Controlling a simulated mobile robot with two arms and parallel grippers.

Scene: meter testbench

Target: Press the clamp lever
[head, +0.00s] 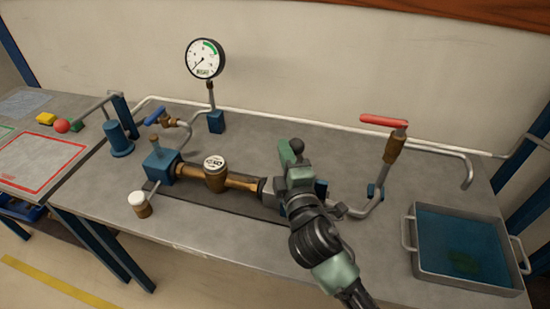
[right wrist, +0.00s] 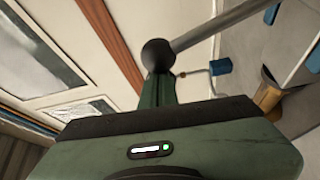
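The clamp lever has a dark ball knob (head: 296,146) and shows at the right end of the brass meter pipe. In the right wrist view its ball knob (right wrist: 157,55) is at the end of my fingers, with its grey rod (right wrist: 215,25) running to the upper right. My right gripper (head: 288,155) is green and is at the knob; its fingers look closed together as one narrow column in the right wrist view (right wrist: 158,90). I cannot tell whether they touch the knob. My right arm hides the lever's base. My left gripper is not in view.
The brass meter (head: 215,176) lies in line left of the lever. A red-handled valve (head: 384,121) stands to the right, and a pressure gauge (head: 205,59) behind. A grey tray (head: 468,285) is at the right.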

